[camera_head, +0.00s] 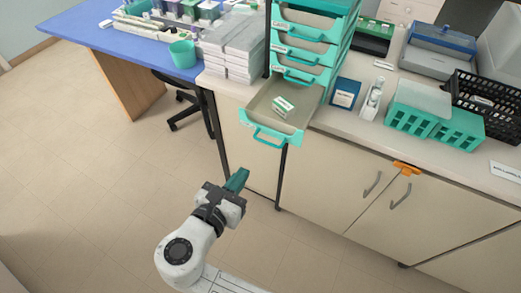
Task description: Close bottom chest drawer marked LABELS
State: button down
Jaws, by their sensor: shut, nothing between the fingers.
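The teal drawer chest (306,47) stands on the counter at the top middle. Its bottom drawer (258,124) is pulled out towards me, past the counter's front edge. The drawer has a teal front handle (272,137), and a small white and green box (283,106) lies inside it. The drawers above it look mostly pushed in; the marking on the bottom drawer is not readable. My gripper (240,177) is below and a little left of the open drawer in the picture, apart from it. Its fingers are shut and empty.
Stacked white boxes (233,47) stand left of the chest. A blue box (344,93) and teal baskets (433,112) stand to its right. Cabinet doors with handles (372,184) and an orange piece (407,168) are below the counter. The floor (90,170) at left is clear.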

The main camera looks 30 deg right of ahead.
send_near(276, 123)
jog(key=f, duration=0.3)
jog(key=w+d+f, duration=0.1)
jog(key=shift+f+p, duration=0.25)
jog(key=shift+p, duration=0.15)
jog(key=shift+w, duration=0.1)
jog(key=r+x, duration=0.1)
jog(key=x, duration=0.5)
jog(key=r+x, duration=0.1)
jog(key=x, duration=0.5)
jog(key=d+r+x, duration=0.1)
jog(key=r+x, duration=0.1)
jog(key=x, duration=0.4)
jog(key=shift+w+d+f+b, duration=0.15)
jog(key=shift+w+d+b, duration=0.1)
jog(key=shift+b, duration=0.15)
jog(key=shift+w+d, duration=0.2)
jog(key=shift+r, duration=0.25)
jog(key=shift+s+a+r+p, duration=0.2)
jog(key=shift+s+a+p, duration=0.1)
jog(key=shift+p, duration=0.2)
jog(key=v, duration=1.3)
jog(key=shift+s+a+f+p, duration=0.1)
jog(key=shift+a+f+p, duration=0.15)
jog(key=shift+f+p, duration=0.1)
